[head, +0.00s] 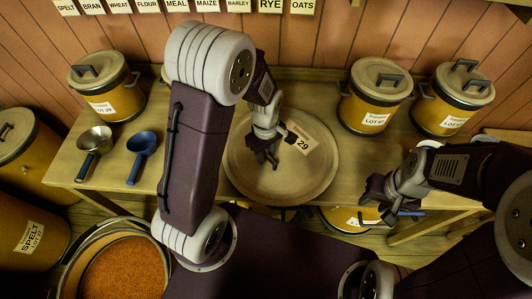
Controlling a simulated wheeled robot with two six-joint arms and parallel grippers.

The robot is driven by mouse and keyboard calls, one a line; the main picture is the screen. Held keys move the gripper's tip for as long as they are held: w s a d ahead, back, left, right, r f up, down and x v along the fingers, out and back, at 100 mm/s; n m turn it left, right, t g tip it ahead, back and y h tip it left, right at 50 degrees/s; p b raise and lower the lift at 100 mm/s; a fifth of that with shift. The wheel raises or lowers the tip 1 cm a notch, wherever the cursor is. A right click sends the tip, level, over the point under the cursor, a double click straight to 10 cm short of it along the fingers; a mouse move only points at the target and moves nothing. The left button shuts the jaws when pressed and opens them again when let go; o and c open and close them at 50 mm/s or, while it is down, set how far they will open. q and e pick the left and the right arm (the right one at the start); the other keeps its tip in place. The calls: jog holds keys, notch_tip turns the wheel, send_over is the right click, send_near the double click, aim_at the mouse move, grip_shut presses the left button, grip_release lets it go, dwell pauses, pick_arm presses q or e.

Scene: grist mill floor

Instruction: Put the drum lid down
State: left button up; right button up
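The drum lid (312,178) is a wide, pale round disc with a label marked 29. It is in the middle of the head view, over the front part of the wooden table. My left gripper (267,158) reaches down to the lid's centre and looks shut on its grip, which the fingers hide. I cannot tell whether the lid touches the table. An open drum (75,262) full of orange grain stands on the floor at the lower left. My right gripper (378,201) is off to the right of the lid, with its fingers apart and nothing visible between them.
The table (207,102) also bears a lidded drum (103,87) at left, two more (373,97) (452,98) at right, a metal scoop (94,142) and a blue scoop (143,146). Another yellow drum (345,219) shows below the table's front edge. Bare tabletop lies right of the lid.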

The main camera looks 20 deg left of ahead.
pick_arm(q)
notch_tip(320, 180, up, 12)
jog(key=p, duration=0.2)
jog(key=s+a+f+m+t, duration=0.1)
jog(key=s+f+m, duration=0.3)
jog(key=s+m, duration=0.4)
jog(key=a+m, duration=0.1)
jog(key=m, duration=0.3)
jog(key=shift+a+f, duration=0.15)
jog(key=shift+a, duration=0.25)
